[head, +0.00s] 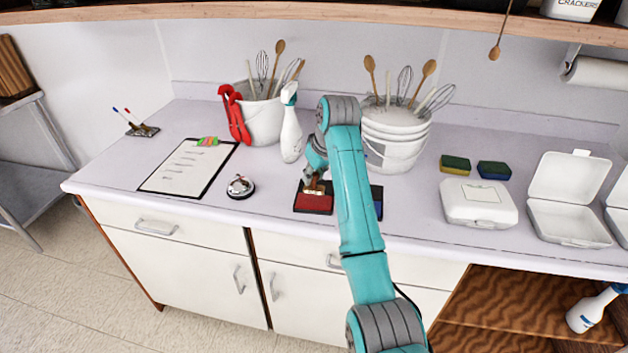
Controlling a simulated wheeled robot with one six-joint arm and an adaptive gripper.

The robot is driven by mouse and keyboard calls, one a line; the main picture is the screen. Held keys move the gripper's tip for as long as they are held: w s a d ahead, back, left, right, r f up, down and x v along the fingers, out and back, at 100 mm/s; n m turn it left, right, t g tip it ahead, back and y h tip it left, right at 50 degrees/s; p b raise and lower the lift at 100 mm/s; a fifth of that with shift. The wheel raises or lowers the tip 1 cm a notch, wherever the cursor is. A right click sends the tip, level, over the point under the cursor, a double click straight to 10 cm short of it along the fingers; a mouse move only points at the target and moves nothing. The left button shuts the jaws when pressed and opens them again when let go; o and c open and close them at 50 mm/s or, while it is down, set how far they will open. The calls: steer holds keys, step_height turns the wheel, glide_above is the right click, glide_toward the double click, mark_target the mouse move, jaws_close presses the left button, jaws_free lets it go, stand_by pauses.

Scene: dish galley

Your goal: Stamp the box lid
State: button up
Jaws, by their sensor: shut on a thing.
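My gripper (315,181) is shut on a stamp (315,187) with a brown wooden part showing. The stamp is low over the red ink pad (313,203); I cannot tell whether it touches the pad. A blue ink pad (377,203) lies to the right, partly hidden behind my arm. The closed white box (478,214) sits on the counter to the right, with a pale rectangle (482,195) on its lid.
An open white box (566,222) stands right of the closed one. Two sponges (455,164) (494,170) lie behind. A spray bottle (291,135), utensil buckets (262,122) (396,151), a bell (240,187) and a clipboard (165,185) stand or lie around. A shelf (440,17) runs overhead.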

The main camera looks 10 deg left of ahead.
steer(key=shift+r, duration=1.6)
steer(key=shift+d, duration=0.1)
